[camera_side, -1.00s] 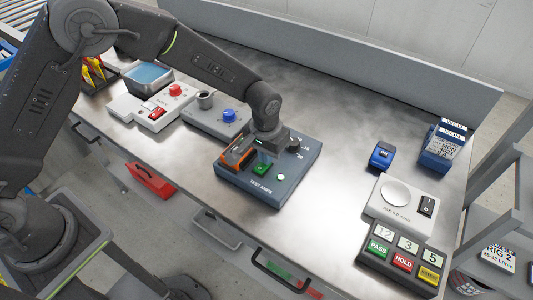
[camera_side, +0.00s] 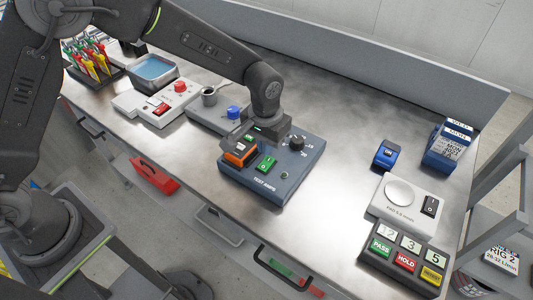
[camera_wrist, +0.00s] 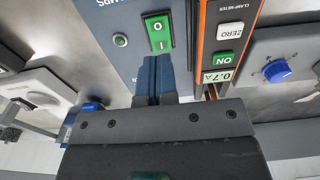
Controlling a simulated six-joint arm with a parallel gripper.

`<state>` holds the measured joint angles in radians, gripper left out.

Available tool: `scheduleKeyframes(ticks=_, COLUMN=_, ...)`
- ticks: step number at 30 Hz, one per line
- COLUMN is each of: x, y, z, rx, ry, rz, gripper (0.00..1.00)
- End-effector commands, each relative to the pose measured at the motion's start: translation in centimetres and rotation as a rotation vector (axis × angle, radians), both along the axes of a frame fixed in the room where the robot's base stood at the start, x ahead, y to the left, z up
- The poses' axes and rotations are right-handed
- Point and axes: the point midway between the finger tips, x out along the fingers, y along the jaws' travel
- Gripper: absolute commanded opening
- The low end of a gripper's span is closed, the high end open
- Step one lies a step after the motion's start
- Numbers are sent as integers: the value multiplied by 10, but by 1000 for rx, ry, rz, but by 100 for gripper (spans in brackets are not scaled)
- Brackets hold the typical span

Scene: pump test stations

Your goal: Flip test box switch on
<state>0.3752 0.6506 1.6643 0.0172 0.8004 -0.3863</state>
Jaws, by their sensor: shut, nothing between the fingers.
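The dark blue test box (camera_side: 305,160) sits on the bench in the middle of the side view, marked TEST AMPS. Its green rocker switch (camera_side: 266,163) carries O and I marks, clear in the wrist view (camera_wrist: 158,33). A small round green lamp (camera_side: 284,175) beside the switch looks dull; it also shows in the wrist view (camera_wrist: 120,40). My gripper (camera_wrist: 155,60) is shut and empty, its fingertips close to the I end of the switch in the wrist view. Whether they touch it cannot be told. In the side view the fingertips are hard to make out.
An orange clamp meter (camera_side: 240,152) lies on the box close beside the switch. A black knob (camera_side: 297,143) is behind it. A blue-knobbed station (camera_side: 205,117) stands left. A blue device (camera_side: 388,154) and a white scale (camera_side: 404,202) stand right. Bare bench lies between.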

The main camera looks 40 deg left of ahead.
Motion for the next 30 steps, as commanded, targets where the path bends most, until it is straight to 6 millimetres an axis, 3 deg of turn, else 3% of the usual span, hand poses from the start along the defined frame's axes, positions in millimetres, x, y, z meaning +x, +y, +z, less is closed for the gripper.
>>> scheduleKeyframes(ticks=6, x=0, y=-1, z=52, rx=-4, ry=-8, rz=0, gripper=0)
scheduleKeyframes(ticks=12, x=-1, y=-1, z=83, rx=-3, ry=-6, rz=0, gripper=0)
scheduleKeyframes(ticks=18, x=-2, y=0, z=94, rx=-2, ry=-5, rz=0, gripper=0)
scheduleKeyframes(ticks=30, x=-4, y=0, z=96, rx=-2, ry=-43, rz=0, gripper=0)
